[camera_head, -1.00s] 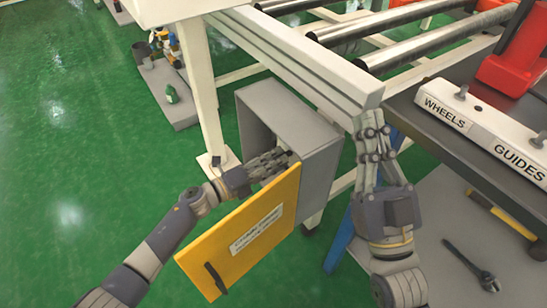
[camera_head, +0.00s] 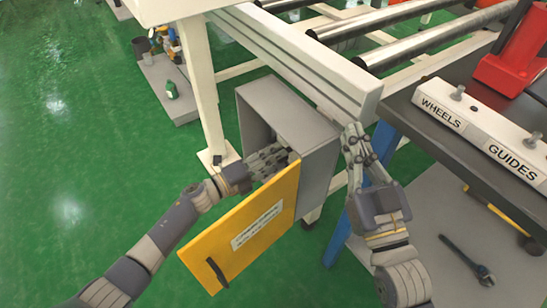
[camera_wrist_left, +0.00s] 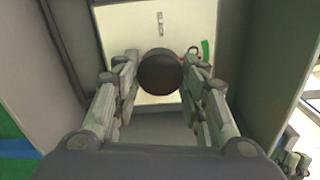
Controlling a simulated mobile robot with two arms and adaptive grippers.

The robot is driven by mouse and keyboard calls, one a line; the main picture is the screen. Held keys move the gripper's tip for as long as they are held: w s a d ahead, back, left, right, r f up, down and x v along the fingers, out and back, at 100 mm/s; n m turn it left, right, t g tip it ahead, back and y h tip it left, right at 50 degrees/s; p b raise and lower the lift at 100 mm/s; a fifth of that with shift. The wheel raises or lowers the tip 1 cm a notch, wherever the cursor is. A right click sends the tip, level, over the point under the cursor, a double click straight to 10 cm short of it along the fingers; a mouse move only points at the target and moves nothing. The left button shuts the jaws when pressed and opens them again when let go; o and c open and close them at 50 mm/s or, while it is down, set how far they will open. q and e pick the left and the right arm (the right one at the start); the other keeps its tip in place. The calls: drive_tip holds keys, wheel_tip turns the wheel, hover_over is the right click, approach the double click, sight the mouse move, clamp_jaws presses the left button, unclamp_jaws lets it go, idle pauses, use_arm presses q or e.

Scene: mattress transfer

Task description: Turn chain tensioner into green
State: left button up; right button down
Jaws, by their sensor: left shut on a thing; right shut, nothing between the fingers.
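A grey box (camera_head: 318,165) with its yellow door (camera_head: 235,240) open hangs below the white frame. My left gripper (camera_head: 284,156) reaches into the box. In the left wrist view, my left gripper (camera_wrist_left: 158,75) is shut on a dark round knob (camera_wrist_left: 160,72), the chain tensioner control. Behind the knob is a pale panel (camera_wrist_left: 140,25) with a small green mark (camera_wrist_left: 206,50) and a bit of red at the knob's right. The knob's pointer cannot be made out. My right gripper (camera_head: 354,132) is shut and empty, beside the box and near the frame's end.
A dark bench at the right carries a white block labelled WHEELS and GUIDES (camera_head: 480,130) and a red object (camera_head: 515,60). A wrench (camera_head: 470,262) lies on the lower shelf. Rollers (camera_head: 440,40) run at the top. Green floor (camera_head: 70,150) is open at the left.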

use_arm(q)
drive_tip(key=o, duration=1.1)
drive_tip(key=v, duration=1.2)
drive_tip(key=shift+w, duration=0.1)
